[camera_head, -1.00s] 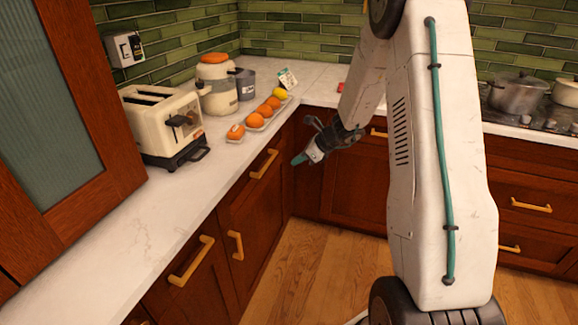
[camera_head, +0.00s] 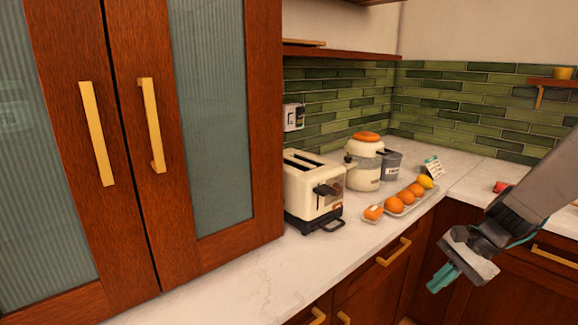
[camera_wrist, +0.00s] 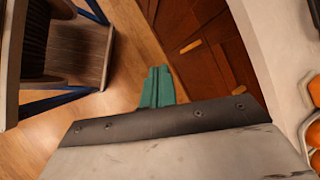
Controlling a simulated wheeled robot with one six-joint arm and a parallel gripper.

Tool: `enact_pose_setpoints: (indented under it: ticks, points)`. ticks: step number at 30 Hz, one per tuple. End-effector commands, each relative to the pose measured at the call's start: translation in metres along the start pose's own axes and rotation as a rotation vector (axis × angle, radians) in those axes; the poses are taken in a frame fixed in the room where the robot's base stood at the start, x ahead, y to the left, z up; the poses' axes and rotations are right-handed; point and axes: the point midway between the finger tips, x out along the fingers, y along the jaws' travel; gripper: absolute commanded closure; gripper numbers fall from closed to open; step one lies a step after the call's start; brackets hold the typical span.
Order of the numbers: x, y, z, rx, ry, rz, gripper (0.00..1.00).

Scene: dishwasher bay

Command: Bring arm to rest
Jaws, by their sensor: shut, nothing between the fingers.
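My gripper (camera_head: 443,277) is at the lower right of the head view, in front of the drawers below the counter. Its teal fingers are together, with nothing between them. In the wrist view the teal fingers (camera_wrist: 157,88) show above the wooden floor, beside the cabinet fronts. Part of my arm runs off to the right edge of the head view; the rest of it is out of frame.
The counter (camera_head: 250,285) carries a toaster (camera_head: 313,190), a jar (camera_head: 363,168), a grey canister (camera_head: 391,164) and a tray (camera_head: 408,207) of oranges and a lemon. Glass-door cabinets (camera_head: 222,120) stand at left. A wooden seat-like piece (camera_wrist: 75,58) stands on the floor.

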Motion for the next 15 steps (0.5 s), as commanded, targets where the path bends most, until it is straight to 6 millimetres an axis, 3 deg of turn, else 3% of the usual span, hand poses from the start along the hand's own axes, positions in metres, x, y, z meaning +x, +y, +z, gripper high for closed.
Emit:
enact_pose_setpoints:
  ticks: [1, 6, 15]
  points:
    - [-0.009, 0.009, 0.025, -0.108, 0.015, 0.047, 1.00]
    - [-0.031, 0.049, 0.086, -0.438, 0.062, 0.219, 1.00]
    - [-0.066, 0.118, 0.157, -0.878, 0.201, 0.466, 1.00]
